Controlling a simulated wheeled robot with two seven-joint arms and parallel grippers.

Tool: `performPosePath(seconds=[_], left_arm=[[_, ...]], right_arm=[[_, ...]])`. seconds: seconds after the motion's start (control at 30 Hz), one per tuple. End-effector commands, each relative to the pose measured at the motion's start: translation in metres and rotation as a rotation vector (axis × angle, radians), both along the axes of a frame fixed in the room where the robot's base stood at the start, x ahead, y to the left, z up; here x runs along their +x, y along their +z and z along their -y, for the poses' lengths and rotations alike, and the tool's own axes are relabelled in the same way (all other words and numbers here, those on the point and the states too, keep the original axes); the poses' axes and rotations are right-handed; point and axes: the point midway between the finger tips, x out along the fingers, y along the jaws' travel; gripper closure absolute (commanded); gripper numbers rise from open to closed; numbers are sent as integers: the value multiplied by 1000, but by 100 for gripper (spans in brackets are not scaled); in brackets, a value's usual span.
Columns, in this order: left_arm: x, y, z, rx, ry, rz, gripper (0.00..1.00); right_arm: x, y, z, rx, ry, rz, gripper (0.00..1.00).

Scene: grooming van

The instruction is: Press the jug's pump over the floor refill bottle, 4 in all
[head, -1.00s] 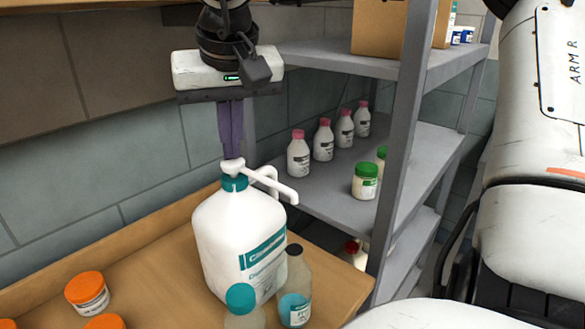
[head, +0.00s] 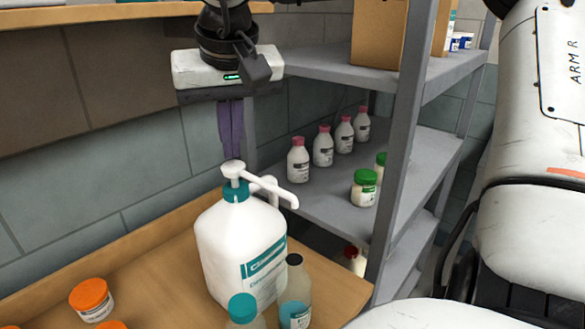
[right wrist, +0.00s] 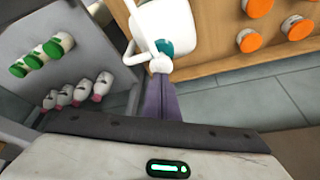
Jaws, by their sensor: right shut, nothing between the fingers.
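The white jug (head: 225,245) with a teal label stands upright on the wooden surface. Its white pump head (head: 233,169) sits above a teal collar, and the spout points right and slightly down. My right gripper (head: 231,158) is shut and empty, with its purple fingers pointing down just over the pump head. The tips look touching or nearly so. In the right wrist view the fingers (right wrist: 160,85) reach to the pump head (right wrist: 160,63). I cannot make out a refill bottle on the floor; the floor beneath the spout is hidden. My left gripper is out of view.
A dark-capped bottle (head: 295,295) and a teal-capped bottle (head: 243,310) stand close before the jug. Orange-lidded jars (head: 91,299) are at left. A grey shelf (head: 320,195) at right holds pink-capped bottles (head: 298,160) and green-lidded jars (head: 364,187). Its post (head: 398,150) stands near.

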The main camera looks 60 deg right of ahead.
Motion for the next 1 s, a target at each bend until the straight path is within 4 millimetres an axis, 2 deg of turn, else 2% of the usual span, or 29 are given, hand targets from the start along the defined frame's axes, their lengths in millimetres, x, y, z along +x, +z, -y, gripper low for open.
performPosePath(seconds=[0.87,1.0], left_arm=[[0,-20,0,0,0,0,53],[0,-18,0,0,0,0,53]], right_arm=[[0,-30,0,1,0,-3,100],[-1,-29,0,1,-1,-5,100]])
